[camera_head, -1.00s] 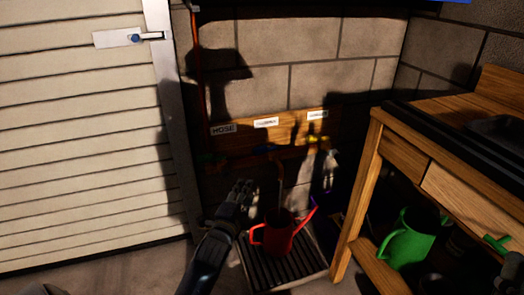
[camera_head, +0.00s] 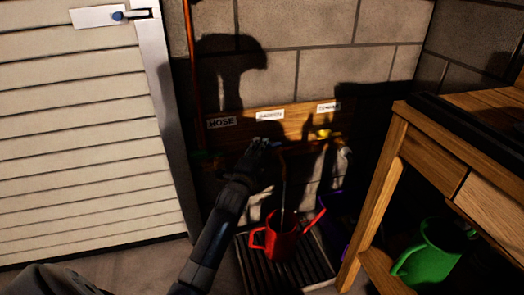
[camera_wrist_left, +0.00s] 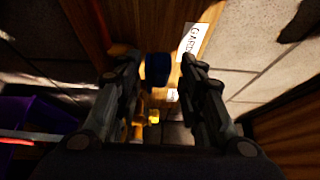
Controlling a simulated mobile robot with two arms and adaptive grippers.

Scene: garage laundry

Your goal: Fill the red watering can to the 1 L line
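The red watering can (camera_head: 284,243) stands upright on a dark slatted grate, its spout pointing up to the right. A thin vertical streak runs from the copper-coloured spout (camera_head: 281,160) down to the can's mouth; I cannot tell if it is water or pipe. No level or 1 L line is readable. My left gripper (camera_head: 268,146) is at the middle tap, below the label starting "GARD". In the left wrist view the blue tap handle (camera_wrist_left: 158,69) lies ahead between its two spread fingers, with visible gaps. My right gripper is not in view.
The wooden board (camera_head: 295,128) carries a HOSE label (camera_head: 221,123) at left and a yellow tap (camera_head: 325,134) at right. A wooden bench (camera_head: 372,200) stands close at right, with a green watering can (camera_head: 432,250) on its lower shelf. A slatted door is at left.

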